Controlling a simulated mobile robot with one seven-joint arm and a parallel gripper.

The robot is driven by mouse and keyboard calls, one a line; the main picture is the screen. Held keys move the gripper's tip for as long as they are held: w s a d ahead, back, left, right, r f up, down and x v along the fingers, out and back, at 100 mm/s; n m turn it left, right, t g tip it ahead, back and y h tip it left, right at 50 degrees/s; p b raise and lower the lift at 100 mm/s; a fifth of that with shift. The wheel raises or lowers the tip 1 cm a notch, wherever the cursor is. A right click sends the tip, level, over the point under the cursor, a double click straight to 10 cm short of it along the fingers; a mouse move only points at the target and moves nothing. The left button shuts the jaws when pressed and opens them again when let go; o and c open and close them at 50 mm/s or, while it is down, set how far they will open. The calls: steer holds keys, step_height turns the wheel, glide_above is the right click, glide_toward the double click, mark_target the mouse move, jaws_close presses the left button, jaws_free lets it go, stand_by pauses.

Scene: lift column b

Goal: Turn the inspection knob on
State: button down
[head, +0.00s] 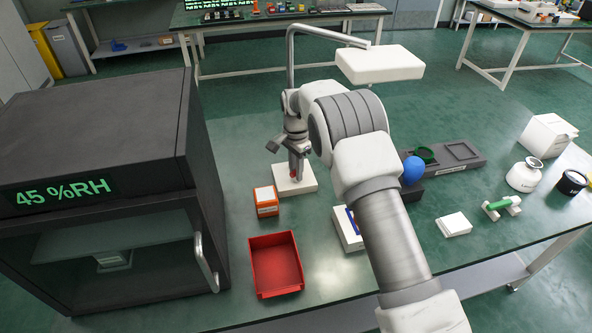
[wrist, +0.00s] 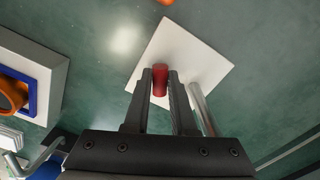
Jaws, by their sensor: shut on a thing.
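The inspection knob (wrist: 160,82) is a small red cylinder on the white square base (wrist: 195,62) of a lamp, seen in the wrist view. My gripper (wrist: 160,76) is shut on the knob, with one dark finger on each side of it. In the head view my gripper (head: 296,163) points down over the white base (head: 295,183), and the knob is mostly hidden. A silver post (wrist: 201,105) rises from the base just right of the fingers. It bends over to a white lamp head (head: 380,64). Its underside is hidden, so I cannot tell whether it is lit.
A dark cabinet (head: 95,120) reading 45 %RH stands at the left. An orange box (head: 265,204) and a red bin (head: 276,264) are in front of the base. A white box with a blue frame (head: 348,230) is beside my arm. Several small items lie at the right.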

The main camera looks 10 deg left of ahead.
steer(key=shift+m, duration=0.6)
steer(key=c, duration=0.8)
jaws_free()
steer(key=shift+o, duration=0.2)
step_height(320, 180, up, 12)
steer(key=p, duration=0.1)
steer(key=shift+s, duration=0.1)
